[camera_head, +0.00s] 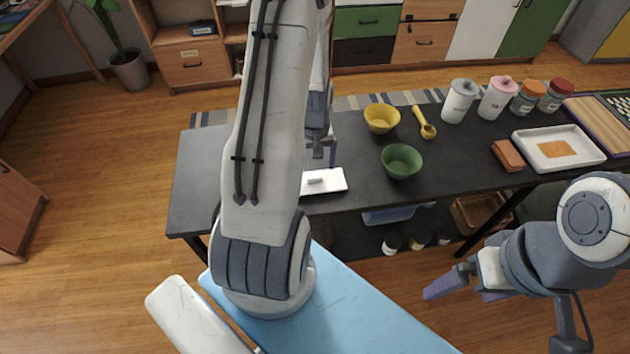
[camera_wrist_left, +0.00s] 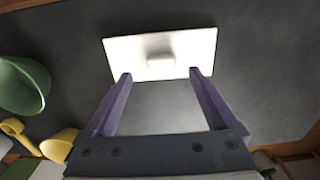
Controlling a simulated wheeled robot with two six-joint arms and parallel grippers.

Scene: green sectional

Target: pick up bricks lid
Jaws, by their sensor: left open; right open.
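The white lid (camera_head: 335,180) lies flat on the dark table, near its front edge, partly hidden behind my left arm in the head view. In the left wrist view the lid (camera_wrist_left: 195,46) is a white rectangle with a small raised handle (camera_wrist_left: 161,63) in its middle. My left gripper (camera_wrist_left: 160,75) is open, its two purple fingers apart with the handle between and just beyond their tips. I cannot tell whether the fingers touch the lid. My right gripper (camera_head: 455,287) is open and empty, low in front of the table at the right.
A green bowl (camera_head: 402,161), a yellow bowl (camera_head: 381,118) and a yellow scoop (camera_head: 424,122) stand right of the lid. Several canisters, a white tray (camera_head: 580,154) and a brown block (camera_head: 508,156) are farther right. The table's left end is clear.

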